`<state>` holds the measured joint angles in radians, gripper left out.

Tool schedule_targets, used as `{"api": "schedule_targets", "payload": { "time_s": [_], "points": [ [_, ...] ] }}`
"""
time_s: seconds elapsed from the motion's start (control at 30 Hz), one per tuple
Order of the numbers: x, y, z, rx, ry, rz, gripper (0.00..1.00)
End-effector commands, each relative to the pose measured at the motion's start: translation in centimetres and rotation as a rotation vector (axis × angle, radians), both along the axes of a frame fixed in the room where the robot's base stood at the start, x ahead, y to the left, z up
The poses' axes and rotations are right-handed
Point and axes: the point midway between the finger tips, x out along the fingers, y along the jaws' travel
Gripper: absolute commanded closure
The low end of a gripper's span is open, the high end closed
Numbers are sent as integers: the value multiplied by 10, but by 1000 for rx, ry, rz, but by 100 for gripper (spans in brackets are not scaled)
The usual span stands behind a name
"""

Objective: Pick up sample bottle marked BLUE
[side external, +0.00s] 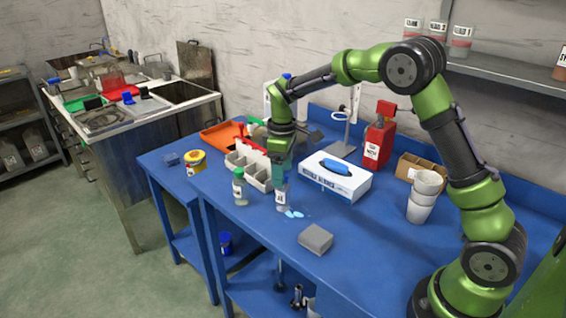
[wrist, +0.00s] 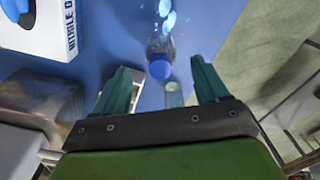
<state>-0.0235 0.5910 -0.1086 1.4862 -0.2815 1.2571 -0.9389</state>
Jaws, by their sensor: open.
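A clear bottle (side external: 281,197) with a white label stands on the blue bench; I cannot read its label. In the wrist view a bottle with a blue cap (wrist: 160,69) shows ahead, between the fingertips in the picture. My gripper (side external: 282,168) points down just above and around the top of the clear bottle. In the wrist view my open teal fingers (wrist: 161,66) have nothing held between them. A second bottle (side external: 239,188) with a green cap and white label stands to the left; a pale bottle top (wrist: 174,95) also shows between the fingers.
A white divided tray (side external: 235,165) is behind the bottles. A nitrile glove box (side external: 335,182) stands right, with a grey block (side external: 315,239) in front. Light-blue spots (side external: 293,214) lie beside the bottle. White cups (side external: 422,205) stand further right. The front bench is mostly clear.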

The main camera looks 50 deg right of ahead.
Motion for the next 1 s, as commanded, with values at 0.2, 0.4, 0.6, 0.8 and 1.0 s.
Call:
{"api": "schedule_targets", "payload": {
  "time_s": [0.2,0.4,0.6,0.8,1.0],
  "points": [
    [0,0,-22,0,0,0,26],
    [0,1,-45,0,4,-1,26],
    [0,1,-70,0,0,1,26],
    [1,1,-74,1,-2,0,26],
    [1,1,-74,1,-2,0,43]
  ]
}}
